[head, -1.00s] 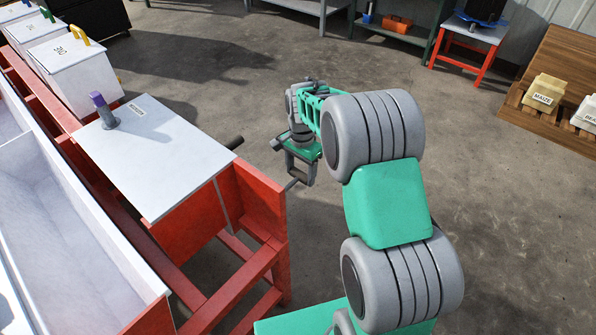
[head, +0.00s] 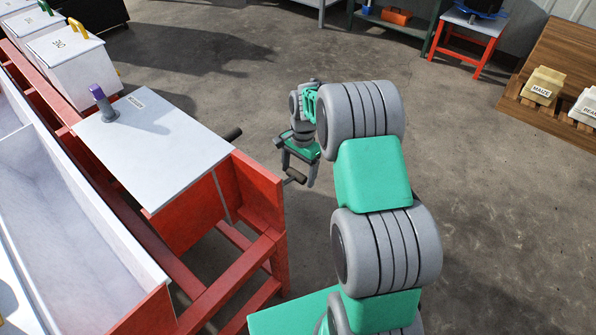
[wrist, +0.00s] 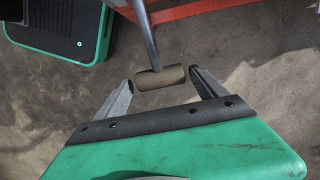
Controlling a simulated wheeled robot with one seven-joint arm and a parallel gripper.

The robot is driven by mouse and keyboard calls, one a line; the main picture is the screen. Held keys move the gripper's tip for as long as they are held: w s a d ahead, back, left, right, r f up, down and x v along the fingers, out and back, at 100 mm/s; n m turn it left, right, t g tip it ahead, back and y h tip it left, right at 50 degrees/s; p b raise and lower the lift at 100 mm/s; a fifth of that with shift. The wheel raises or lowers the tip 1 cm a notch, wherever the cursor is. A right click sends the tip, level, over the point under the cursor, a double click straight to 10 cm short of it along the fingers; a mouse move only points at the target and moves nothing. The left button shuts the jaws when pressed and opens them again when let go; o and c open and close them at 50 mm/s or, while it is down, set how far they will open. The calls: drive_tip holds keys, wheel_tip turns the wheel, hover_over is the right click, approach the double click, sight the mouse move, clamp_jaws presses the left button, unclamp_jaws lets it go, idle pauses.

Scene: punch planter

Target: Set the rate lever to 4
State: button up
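A metal rod with a dark cylindrical grip (wrist: 160,77) shows in the wrist view, between the fingers of my gripper (wrist: 160,84). The fingers are open, one at each side of the grip, with gaps visible at both ends. In the head view my gripper (head: 299,170) hangs just right of the red bench's corner, and the dark grip (head: 295,176) shows at its fingers. A second dark handle (head: 232,134) sticks out from the bench side farther back. No rate scale or number 4 is readable, so I cannot tell the lever's setting.
The red bench (head: 259,195) carries a white lid (head: 150,140) with a purple-topped post (head: 103,102). White bins (head: 75,62) stand behind.

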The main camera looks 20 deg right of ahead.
drive_tip(key=shift+a+r, duration=0.1)
drive_tip(key=shift+w+r, duration=0.15)
drive_tip(key=shift+r, duration=0.2)
wheel_tip(320, 180, up, 7)
drive_tip(key=shift+w+d+p, duration=0.15)
drive_tip(key=shift+d+p, duration=0.2)
drive_tip(key=shift+d, duration=0.05)
